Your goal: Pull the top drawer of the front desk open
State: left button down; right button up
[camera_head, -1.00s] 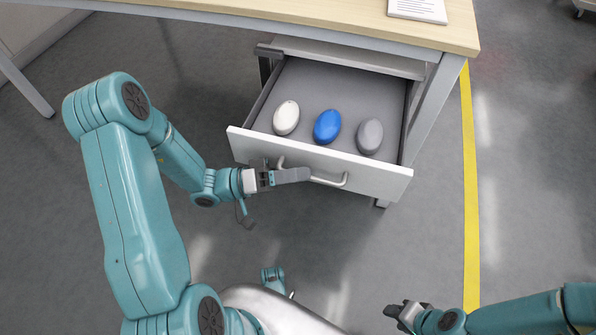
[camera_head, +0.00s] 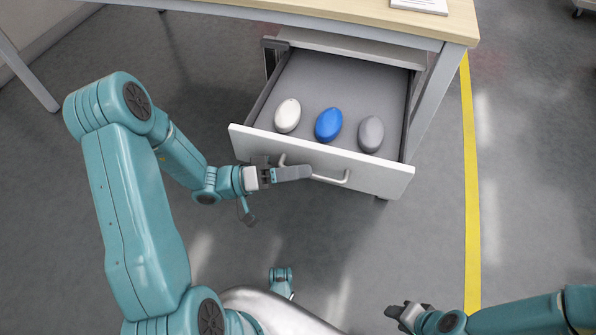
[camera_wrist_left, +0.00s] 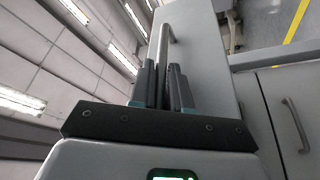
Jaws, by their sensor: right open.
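The top drawer (camera_head: 255,145) of the front desk (camera_head: 340,17) stands pulled well out, its inside in plain view. Its pale front has a metal bar handle (camera_head: 329,180). My left gripper (camera_head: 300,173) is at the handle's left part in the head view. In the left wrist view its fingers lie close on both sides of the handle bar (camera_wrist_left: 166,45), shut on it. My right gripper (camera_head: 398,313) is open, low at the right, away from the desk.
A white oval (camera_head: 287,115), a blue oval (camera_head: 328,124) and a grey oval (camera_head: 370,134) lie in the drawer. A lower front with its own handle (camera_wrist_left: 296,124) shows in the left wrist view. A yellow floor line (camera_head: 472,190) runs at the right.

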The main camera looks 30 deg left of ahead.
pick_arm(q)
jog(key=c, duration=1.4)
grip_release()
jog(key=shift+c, duration=0.2)
jog(key=shift+s+a, duration=0.1)
jog(key=p+v, duration=0.3)
jog(key=v, duration=1.3)
jog(key=shift+a, duration=0.1)
